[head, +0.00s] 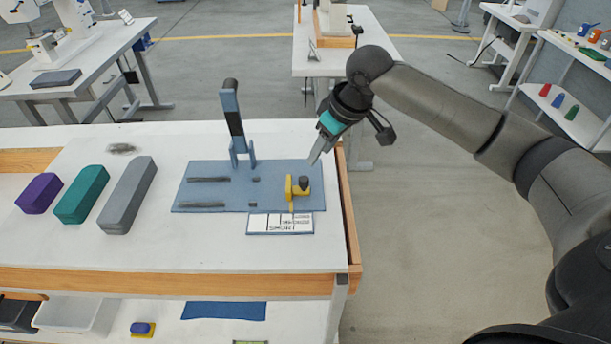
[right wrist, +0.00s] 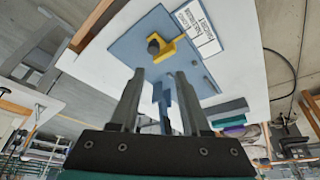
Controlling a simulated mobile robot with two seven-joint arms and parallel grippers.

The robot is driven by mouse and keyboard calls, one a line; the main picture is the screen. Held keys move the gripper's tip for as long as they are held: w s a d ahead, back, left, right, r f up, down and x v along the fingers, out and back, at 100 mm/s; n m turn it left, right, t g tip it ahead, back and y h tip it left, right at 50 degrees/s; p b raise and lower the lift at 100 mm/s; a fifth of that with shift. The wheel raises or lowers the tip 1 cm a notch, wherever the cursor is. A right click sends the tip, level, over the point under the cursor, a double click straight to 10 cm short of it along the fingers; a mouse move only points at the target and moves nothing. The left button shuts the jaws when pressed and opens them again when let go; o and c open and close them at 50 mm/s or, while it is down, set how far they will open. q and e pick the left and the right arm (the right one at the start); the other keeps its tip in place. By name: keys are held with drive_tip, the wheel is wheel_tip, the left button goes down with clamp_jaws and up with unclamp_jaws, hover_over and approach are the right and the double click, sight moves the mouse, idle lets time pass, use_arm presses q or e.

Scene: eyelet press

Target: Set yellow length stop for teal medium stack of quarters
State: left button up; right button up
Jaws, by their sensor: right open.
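The yellow length stop (head: 291,188) with its dark knob (head: 304,182) stands on the right part of the blue press plate (head: 225,170). A scale card (head: 280,223) lies along the plate's front edge by the stop. The teal medium stack (head: 82,194) lies on the table left of the plate, between a purple short one (head: 39,193) and a grey long one (head: 127,195). My right gripper (head: 318,157) is above the plate's back right corner, apart from the stop. In the right wrist view its fingers (right wrist: 158,90) are open and empty, with the stop (right wrist: 170,48) beyond them. My left gripper is out of view.
A blue upright lever (head: 234,115) stands at the back of the plate. A wooden rail (head: 348,215) edges the table's right side. The table's front strip is clear. A lower shelf holds bins (head: 75,316) and a blue sheet (head: 223,310).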

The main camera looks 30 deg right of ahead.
sight(304, 179)
drive_tip(key=b+x, duration=0.1)
drive_tip(key=x, duration=0.3)
drive_tip(key=b+x, duration=0.1)
drive_tip(key=x, duration=0.4)
drive_tip(key=w+d+b+x, duration=0.1)
drive_tip(key=x, duration=0.4)
clamp_jaws()
idle(1.3)
